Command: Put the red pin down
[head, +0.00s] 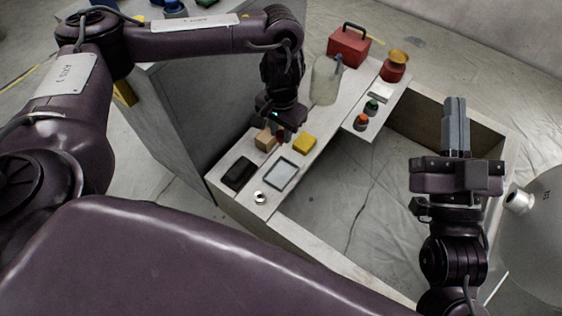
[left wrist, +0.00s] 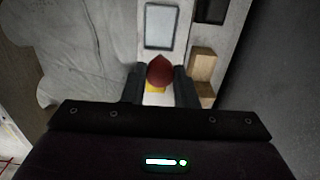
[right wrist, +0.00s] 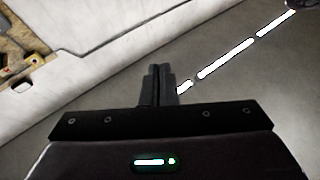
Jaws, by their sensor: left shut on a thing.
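My left gripper (head: 282,132) points down over the pale bench top and is shut on the red pin. The red pin (left wrist: 160,71) shows as a rounded red top between the two fingers in the left wrist view; its lower part is hidden. I cannot tell whether its lower end touches the bench. My right gripper (head: 455,123) is shut and empty, off to the right above the open gap; its fingers lie together in the right wrist view (right wrist: 158,86).
Close to the left gripper stand a wooden block (head: 265,139) and a yellow block (head: 304,143). A dark-framed plate (head: 281,174) and a black box (head: 238,173) lie nearer. A clear jar (head: 323,82), a red toolbox (head: 348,47) and a red pot (head: 393,72) stand further back.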

